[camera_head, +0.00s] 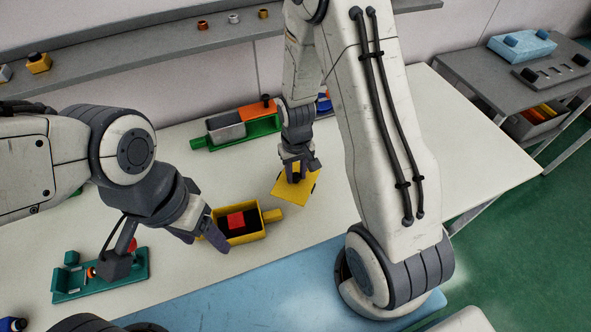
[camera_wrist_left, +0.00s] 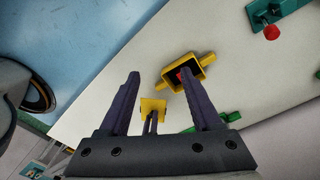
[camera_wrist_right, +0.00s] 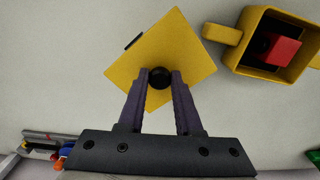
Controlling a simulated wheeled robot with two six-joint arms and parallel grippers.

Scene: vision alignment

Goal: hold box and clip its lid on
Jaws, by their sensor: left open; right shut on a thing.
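The yellow box (camera_head: 259,234) stands open on the white table, with a red block (camera_head: 236,220) inside and a tab handle on its side. It also shows in the left wrist view (camera_wrist_left: 196,61) and the right wrist view (camera_wrist_right: 250,25). My left gripper (camera_head: 215,240) is open beside the box, at its left end in the head view; whether a finger touches it I cannot tell. My right gripper (camera_head: 297,172) is shut on the black knob (camera_wrist_right: 159,77) of the square yellow lid (camera_wrist_right: 175,40). The lid (camera_head: 289,189) is to the right of and behind the box, apart from it.
A green fixture (camera_head: 240,131) with a grey bin and orange block stands at the back. A teal fixture (camera_head: 100,280) is at the front left. A blue mat (camera_head: 240,300) covers the front edge. The table's right side is clear.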

